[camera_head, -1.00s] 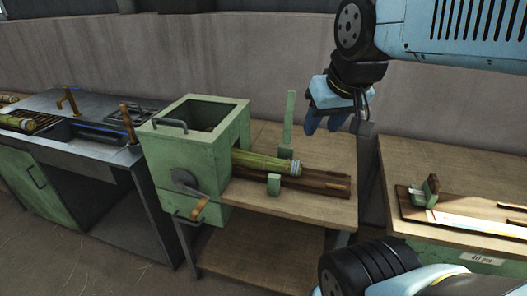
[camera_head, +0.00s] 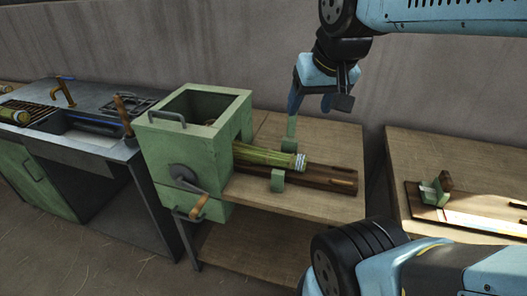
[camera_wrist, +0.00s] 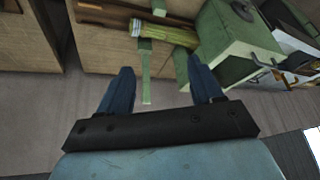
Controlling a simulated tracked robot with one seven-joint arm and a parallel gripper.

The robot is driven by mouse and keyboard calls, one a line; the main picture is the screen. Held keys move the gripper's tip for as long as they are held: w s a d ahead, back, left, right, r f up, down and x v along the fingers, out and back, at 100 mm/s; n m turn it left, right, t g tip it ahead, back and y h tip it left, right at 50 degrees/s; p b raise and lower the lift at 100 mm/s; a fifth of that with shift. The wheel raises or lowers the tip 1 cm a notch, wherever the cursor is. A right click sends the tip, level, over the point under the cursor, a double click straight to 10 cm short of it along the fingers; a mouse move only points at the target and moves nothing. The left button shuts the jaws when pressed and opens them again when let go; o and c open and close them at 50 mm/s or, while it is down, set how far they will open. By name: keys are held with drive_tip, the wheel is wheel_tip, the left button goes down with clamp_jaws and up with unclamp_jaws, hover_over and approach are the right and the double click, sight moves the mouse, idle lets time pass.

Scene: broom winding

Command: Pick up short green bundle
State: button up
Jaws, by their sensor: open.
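A green bundle (camera_head: 262,156) with a pale banded end sticks out to the right from a green crank box (camera_head: 190,143); its other end is hidden inside. In the wrist view the bundle (camera_wrist: 167,34) lies beyond the fingers. My gripper (camera_head: 311,103) is open and empty, above the back of the table and behind the bundle, apart from it. In the wrist view my gripper's two blue fingers (camera_wrist: 162,75) are spread, with a green upright bar (camera_wrist: 147,72) showing between them. Another green bundle (camera_head: 14,116) lies at the far left.
A wooden table (camera_head: 310,206) carries the box, a small green block (camera_head: 277,181) and a dark wooden rail (camera_head: 335,178). A sink bench (camera_head: 85,140) stands left. A second table (camera_head: 470,165) with a board fixture stands right, beyond a gap.

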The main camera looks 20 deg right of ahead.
drive_tip(key=o, duration=0.3)
drive_tip(key=w+m, duration=0.2)
drive_tip(key=w+f+m+g, duration=0.1)
drive_tip(key=w+m, duration=0.1)
drive_tip(key=w, duration=0.1)
drive_tip(key=w+m, duration=0.2)
drive_tip(key=shift+w+f, duration=0.35)
drive_tip(key=shift+f, duration=0.05)
drive_tip(key=shift+o, duration=0.2)
drive_tip(key=m+g, duration=0.4)
drive_tip(key=m, duration=1.4)
hover_over(269, 152)
drive_tip(key=w, duration=0.1)
wheel_tip(269, 152, down, 18)
wheel_tip(269, 152, down, 8)
drive_tip(key=shift+a+f, duration=0.1)
drive_tip(key=f, duration=0.4)
drive_tip(key=shift+s+d+f, duration=0.2)
drive_tip(key=shift+s, duration=0.2)
drive_tip(key=shift+f, duration=0.45)
